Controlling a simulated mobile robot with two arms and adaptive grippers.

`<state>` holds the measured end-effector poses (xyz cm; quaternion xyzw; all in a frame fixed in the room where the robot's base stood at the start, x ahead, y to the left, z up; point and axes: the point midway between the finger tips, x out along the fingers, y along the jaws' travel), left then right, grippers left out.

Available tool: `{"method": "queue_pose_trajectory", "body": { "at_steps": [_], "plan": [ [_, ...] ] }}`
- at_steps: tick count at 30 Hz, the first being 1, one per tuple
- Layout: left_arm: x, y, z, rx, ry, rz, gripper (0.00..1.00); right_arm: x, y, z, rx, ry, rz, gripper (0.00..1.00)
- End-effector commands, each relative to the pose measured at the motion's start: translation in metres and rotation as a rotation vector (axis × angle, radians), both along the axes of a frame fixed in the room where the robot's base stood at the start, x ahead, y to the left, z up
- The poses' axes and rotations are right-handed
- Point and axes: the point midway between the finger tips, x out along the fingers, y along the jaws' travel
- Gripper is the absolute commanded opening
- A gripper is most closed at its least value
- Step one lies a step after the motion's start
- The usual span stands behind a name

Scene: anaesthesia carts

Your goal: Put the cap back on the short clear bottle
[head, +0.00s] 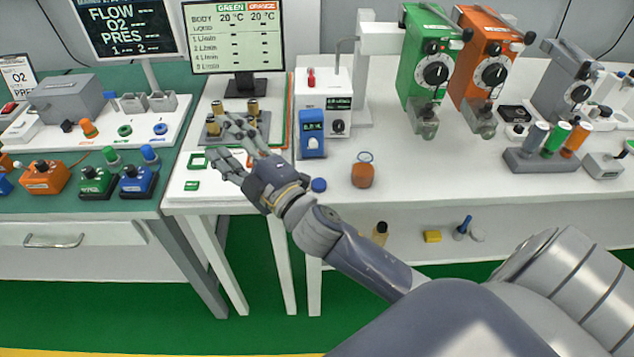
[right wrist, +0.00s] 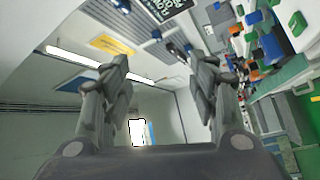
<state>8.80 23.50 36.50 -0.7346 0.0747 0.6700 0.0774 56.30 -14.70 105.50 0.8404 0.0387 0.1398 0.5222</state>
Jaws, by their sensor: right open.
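A short see-through bottle with orange contents (head: 363,174) stands upright on the white table, right of my right gripper. Its top looks open, with a bluish rim. A small round blue cap (head: 319,185) lies on the table to its left, close to my right wrist. My right gripper (head: 224,138) is open and empty, held over the table's left part, left of the cap and bottle. The open fingers also show in the right wrist view (right wrist: 160,95), with nothing between them. That view shows neither the bottle nor the cap clearly. My left gripper is not in view.
A blue device (head: 312,135) stands behind the cap. A grey holder with brass-coloured posts (head: 213,125) is just beyond my right fingers. Green and orange vaporizers (head: 428,60) stand at the back. Another bottle (head: 380,233) is on the lower shelf.

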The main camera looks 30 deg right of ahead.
Motion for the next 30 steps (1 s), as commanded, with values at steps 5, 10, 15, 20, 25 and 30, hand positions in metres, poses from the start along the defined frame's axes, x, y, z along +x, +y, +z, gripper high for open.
{"method": "queue_pose_trajectory", "body": {
  "at_steps": [5,10,15,20,25,30],
  "plan": [
    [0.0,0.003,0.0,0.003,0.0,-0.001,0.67,-0.003,0.055,0.056,-0.283,-0.306,0.189,0.54],
    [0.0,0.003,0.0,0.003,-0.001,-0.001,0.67,-0.022,0.105,0.074,-0.579,-0.56,0.38,0.54],
    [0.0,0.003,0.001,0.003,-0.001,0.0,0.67,-0.042,0.139,0.057,-0.895,-0.764,0.582,0.54],
    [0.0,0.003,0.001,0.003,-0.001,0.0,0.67,-0.053,0.146,0.02,-1.204,-0.899,0.786,0.54],
    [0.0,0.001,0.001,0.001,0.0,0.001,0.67,-0.052,0.119,-0.03,-1.537,-0.958,1.023,0.54],
    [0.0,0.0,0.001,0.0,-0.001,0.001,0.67,-0.041,0.056,-0.07,-1.854,-0.911,1.279,0.54]
  ]
}}
